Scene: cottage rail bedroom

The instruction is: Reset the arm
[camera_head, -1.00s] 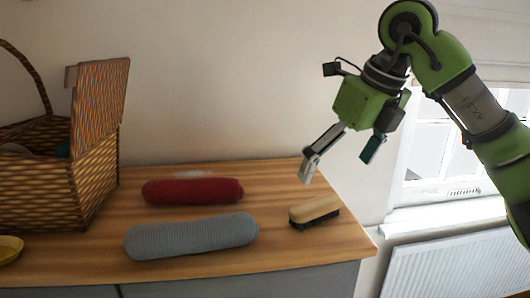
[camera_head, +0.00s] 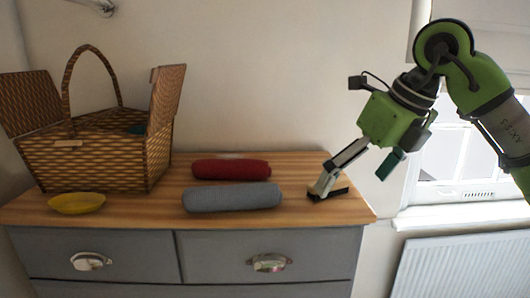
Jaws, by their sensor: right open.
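My right gripper (camera_head: 357,175) is open and empty, with its two fingers spread apart. It hangs at the right end of the wooden dresser top, its left fingertip in front of the brush in the picture. The brush (camera_head: 340,191) has dark bristles and is partly hidden by that fingertip; I cannot tell whether they touch. My right arm (camera_head: 480,85), green and grey, comes in from the right. My left gripper is not in view.
A dresser (camera_head: 150,218) carries a red roll (camera_head: 230,169), a grey roll (camera_head: 232,197), a yellow bowl (camera_head: 76,203) and an open wicker basket (camera_head: 95,160). A window (camera_head: 445,155) and radiator (camera_head: 465,268) are at the right.

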